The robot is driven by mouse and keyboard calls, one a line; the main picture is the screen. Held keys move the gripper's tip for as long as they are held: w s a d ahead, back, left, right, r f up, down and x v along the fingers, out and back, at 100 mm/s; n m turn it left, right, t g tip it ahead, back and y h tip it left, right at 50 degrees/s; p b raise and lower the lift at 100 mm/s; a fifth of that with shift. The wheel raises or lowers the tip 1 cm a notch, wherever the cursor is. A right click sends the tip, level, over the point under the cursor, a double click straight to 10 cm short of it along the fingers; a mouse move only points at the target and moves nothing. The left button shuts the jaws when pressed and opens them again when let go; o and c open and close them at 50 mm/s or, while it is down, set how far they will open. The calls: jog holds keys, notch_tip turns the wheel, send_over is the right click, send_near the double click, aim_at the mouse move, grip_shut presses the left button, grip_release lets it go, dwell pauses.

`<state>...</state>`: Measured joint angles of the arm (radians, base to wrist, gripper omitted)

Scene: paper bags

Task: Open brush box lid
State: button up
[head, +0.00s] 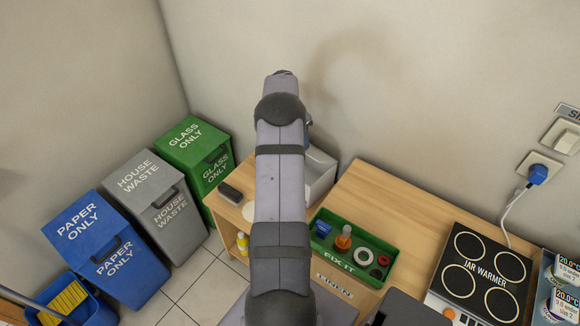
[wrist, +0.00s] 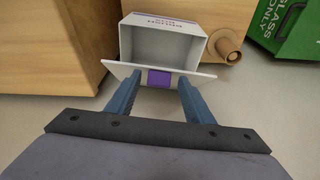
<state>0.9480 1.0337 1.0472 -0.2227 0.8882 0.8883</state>
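The brush box (wrist: 163,45) is a pale box with upside-down lettering at the top of the wrist view. A grey hollow shows in it. A white lid panel (wrist: 190,73) with a purple tab (wrist: 159,79) lies along its near edge, at an angle to the box. My gripper (wrist: 160,88) is open, with one blue finger on each side of the tab and gaps between. The fingertips are at the lid panel; I cannot tell whether they touch it. In the head view, the box (head: 320,176) shows partly behind my arm, which hides most of my gripper.
A brown tube-like object (wrist: 227,45) is right beside the box in the wrist view. A green glass bin (head: 194,150) stands left of the counter. A green tray (head: 333,266) with several small items and a jar warmer (head: 480,275) lie to the right.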

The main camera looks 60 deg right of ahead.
jog(key=shift+r, duration=0.1)
dwell(0.6)
notch_tip(320, 180, up, 8)
jog(key=p, duration=0.5)
dwell(0.6)
